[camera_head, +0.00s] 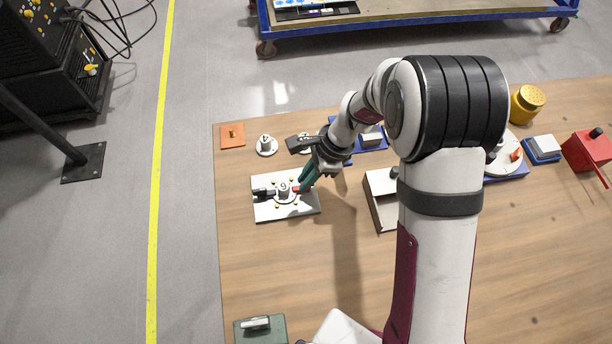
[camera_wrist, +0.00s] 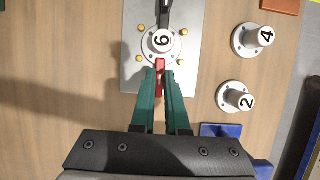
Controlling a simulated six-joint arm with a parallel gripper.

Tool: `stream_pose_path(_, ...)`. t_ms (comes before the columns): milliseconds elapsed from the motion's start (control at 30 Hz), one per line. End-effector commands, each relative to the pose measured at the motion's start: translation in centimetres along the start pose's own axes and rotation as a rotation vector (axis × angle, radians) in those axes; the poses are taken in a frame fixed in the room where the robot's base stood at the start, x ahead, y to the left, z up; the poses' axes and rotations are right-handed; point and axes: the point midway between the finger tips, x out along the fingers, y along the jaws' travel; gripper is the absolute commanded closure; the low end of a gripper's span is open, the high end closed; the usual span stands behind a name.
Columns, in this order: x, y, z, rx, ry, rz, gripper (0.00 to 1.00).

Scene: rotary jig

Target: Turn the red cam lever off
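The red cam lever (camera_wrist: 160,76) sticks out from a round white hub marked 6 (camera_wrist: 162,41), toward my gripper in the wrist view. In the head view, the red lever (camera_head: 299,189) points right from the hub (camera_head: 283,187). A black lever (camera_wrist: 165,12) lies on the hub's opposite side. The hub sits on a pale plate (camera_head: 300,209) with several small brass knobs around it. My gripper (camera_wrist: 160,77) has green fingers, one on each side of the red lever. They look closed on it, with little gap visible. The lever's outer end is between the fingers.
White knobs marked 4 (camera_wrist: 254,39) and 2 (camera_wrist: 234,97) stand on the table beside the plate. An orange block (camera_head: 232,136) lies behind the plate. Bare table lies in front of the plate.

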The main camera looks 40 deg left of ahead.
Motion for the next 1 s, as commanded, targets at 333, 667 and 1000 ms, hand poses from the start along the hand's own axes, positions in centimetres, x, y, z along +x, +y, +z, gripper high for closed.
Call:
stream_pose_path(333, -0.03, 0.0, 0.0, -0.002, 0.0, 0.001, 1.0)
stream_pose_path(667, -0.02, 0.0, 0.01, -0.109, -0.001, 0.045, 1.0)
stream_pose_path(1000, -0.04, 0.11, 0.0, -0.389, 0.0, 0.161, 1.0)
